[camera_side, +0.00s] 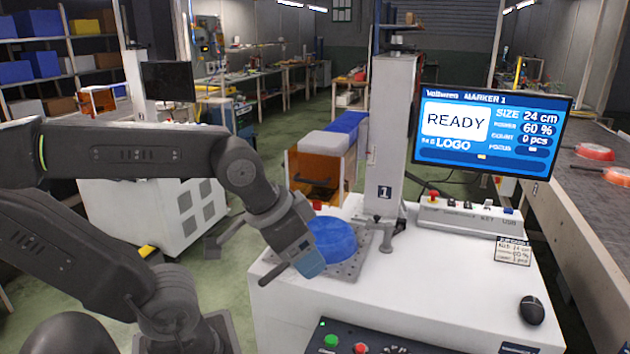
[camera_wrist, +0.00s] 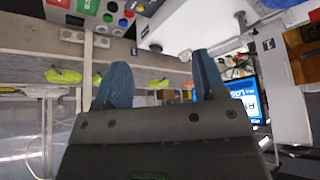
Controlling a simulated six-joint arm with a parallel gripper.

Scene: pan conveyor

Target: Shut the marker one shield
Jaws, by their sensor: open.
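The marker one shield (camera_side: 317,178) is an amber see-through cover with a dark handle bar, in the side view. It hangs raised under the marking head, clear of the plate. Below it, a blue round piece (camera_side: 334,240) lies on the perforated grey plate (camera_side: 350,268).
The white column (camera_side: 392,140) marked 1 stands right of the shield. A monitor (camera_side: 490,130) reads READY.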

